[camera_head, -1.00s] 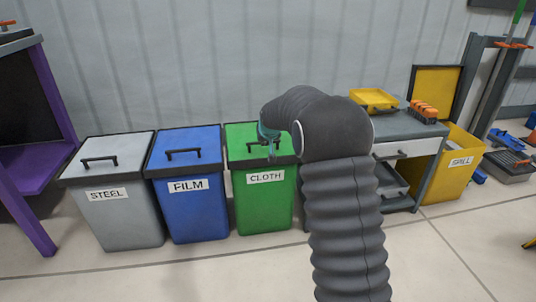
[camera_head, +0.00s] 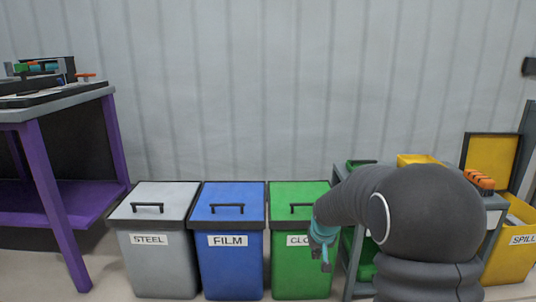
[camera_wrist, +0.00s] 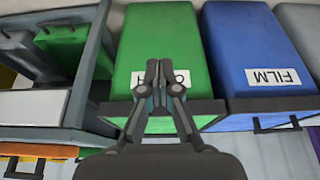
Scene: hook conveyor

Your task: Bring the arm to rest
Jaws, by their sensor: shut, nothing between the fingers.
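My gripper (camera_head: 323,258) hangs at the end of my dark sleeved arm, in front of the green CLOTH bin (camera_head: 290,282) in the head view. Its fingers are together with nothing between them. In the wrist view, the shut fingertips (camera_wrist: 159,68) show against the front of the green bin (camera_wrist: 160,28) and cover part of its label. The arm reaches in from the lower right and hides part of the cart behind it. I cannot tell the exact gap between gripper and bin.
A blue FILM bin (camera_head: 230,272) and a grey STEEL bin (camera_head: 160,265) stand left of the green bin, lids closed. A purple-legged bench (camera_head: 55,200) is at far left. A grey cart (camera_head: 352,265) and yellow SPILL bin (camera_head: 510,262) stand right.

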